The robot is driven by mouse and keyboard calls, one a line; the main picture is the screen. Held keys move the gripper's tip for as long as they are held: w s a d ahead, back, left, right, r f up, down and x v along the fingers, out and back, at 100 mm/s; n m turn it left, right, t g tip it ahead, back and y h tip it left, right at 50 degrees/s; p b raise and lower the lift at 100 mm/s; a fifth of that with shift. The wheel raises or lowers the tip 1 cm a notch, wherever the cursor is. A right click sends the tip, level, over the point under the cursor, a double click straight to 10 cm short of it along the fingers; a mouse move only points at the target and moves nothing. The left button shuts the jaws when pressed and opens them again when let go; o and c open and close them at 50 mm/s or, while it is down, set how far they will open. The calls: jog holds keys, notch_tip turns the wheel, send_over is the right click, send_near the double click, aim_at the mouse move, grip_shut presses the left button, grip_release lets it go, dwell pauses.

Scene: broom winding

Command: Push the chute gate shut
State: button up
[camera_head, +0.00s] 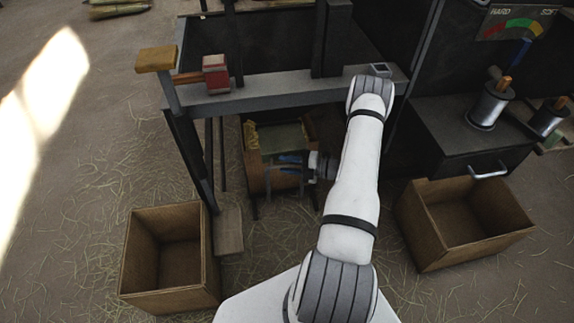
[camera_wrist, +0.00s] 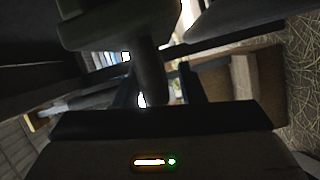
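My gripper (camera_head: 284,165) is under the bench in the head view, with my arm bent down over the bench's front beam. I cannot clearly pick out the chute gate. In the dark wrist view, my gripper's fingers (camera_wrist: 158,85) also appear apart, and dark bench parts fill much of the picture.
Open cartons stand at the left (camera_head: 130,255) and right (camera_head: 432,235). A bench beam (camera_head: 275,93) with a red block (camera_head: 215,73) and a wooden-handled lever (camera_head: 156,60) runs above my gripper. A wooden pedal (camera_head: 228,231) sits near the left leg. Straw covers the floor.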

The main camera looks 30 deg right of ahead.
jog(key=p+v, duration=0.1)
jog(key=v, duration=0.6)
jog(key=shift+s+d+p, duration=0.25)
jog(key=shift+d+p, duration=0.05)
jog(key=shift+p, duration=0.05)
